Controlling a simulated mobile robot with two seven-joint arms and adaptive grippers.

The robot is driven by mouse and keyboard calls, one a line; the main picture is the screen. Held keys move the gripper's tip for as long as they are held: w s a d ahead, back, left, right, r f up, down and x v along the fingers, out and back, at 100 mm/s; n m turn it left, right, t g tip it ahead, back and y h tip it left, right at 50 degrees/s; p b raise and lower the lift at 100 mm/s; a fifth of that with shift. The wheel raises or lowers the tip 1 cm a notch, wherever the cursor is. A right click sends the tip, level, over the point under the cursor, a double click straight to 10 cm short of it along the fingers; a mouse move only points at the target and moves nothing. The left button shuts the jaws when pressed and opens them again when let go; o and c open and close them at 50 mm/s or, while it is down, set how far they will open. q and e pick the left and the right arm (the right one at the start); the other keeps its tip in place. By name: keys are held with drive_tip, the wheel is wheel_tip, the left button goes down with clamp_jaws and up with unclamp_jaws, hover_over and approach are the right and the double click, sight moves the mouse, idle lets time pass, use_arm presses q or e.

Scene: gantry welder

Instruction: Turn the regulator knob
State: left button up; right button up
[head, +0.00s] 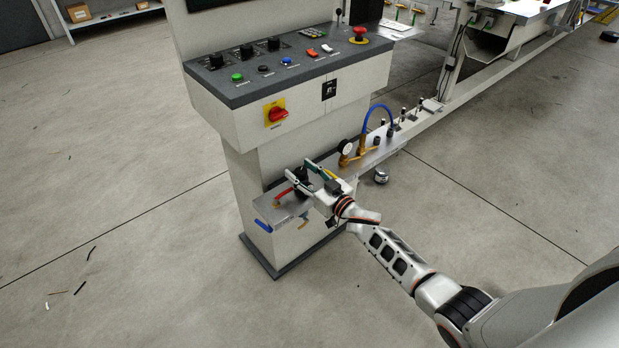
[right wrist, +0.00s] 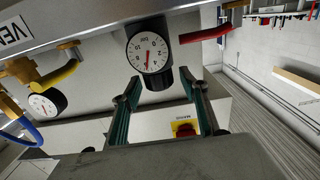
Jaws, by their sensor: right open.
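The regulator is a dark upright part (head: 301,180) on the metal shelf at the front of the console. In the right wrist view its white-faced gauge (right wrist: 149,52) with a red needle shows large, with the black knob (right wrist: 159,80) beside it. My right gripper (head: 300,170) reaches in from the right in the head view, fingers on either side of the regulator's top. In the right wrist view the two green-sided fingers (right wrist: 165,92) are apart, and the knob's end lies between or just ahead of their tips. Contact cannot be told. My left gripper is out of view.
A second gauge (head: 345,147) with brass fittings and a blue hose (head: 378,108) stands further along. The console (head: 290,75) with buttons and red rotary switch (head: 277,114) overhangs behind.

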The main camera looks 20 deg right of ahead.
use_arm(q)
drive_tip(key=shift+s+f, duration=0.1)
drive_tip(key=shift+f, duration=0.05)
use_arm(e)
drive_tip(key=v, duration=1.1)
drive_tip(key=shift+s, duration=0.4)
use_arm(q)
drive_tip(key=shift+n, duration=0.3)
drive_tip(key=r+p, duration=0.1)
drive_tip(key=p, duration=0.1)
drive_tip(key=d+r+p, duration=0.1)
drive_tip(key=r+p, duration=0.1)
drive_tip(key=p, duration=0.1)
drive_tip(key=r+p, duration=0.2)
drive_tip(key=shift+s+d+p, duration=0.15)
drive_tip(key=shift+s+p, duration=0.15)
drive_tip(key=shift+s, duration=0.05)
use_arm(e)
drive_tip(key=s+a+f+g+h, duration=0.1)
drive_tip(key=s+a+f+g, duration=0.1)
drive_tip(key=s, duration=0.8)
drive_tip(key=s+a+f+g+h, duration=0.1)
drive_tip(key=s+a+f+g, duration=0.1)
drive_tip(key=s, duration=0.9)
drive_tip(key=s+a+f+g+h, duration=0.1)
drive_tip(key=s+a+f+g, duration=0.1)
drive_tip(key=s, duration=0.9)
drive_tip(key=shift+s+a+h, duration=0.2)
drive_tip(key=shift+a+h, duration=0.1)
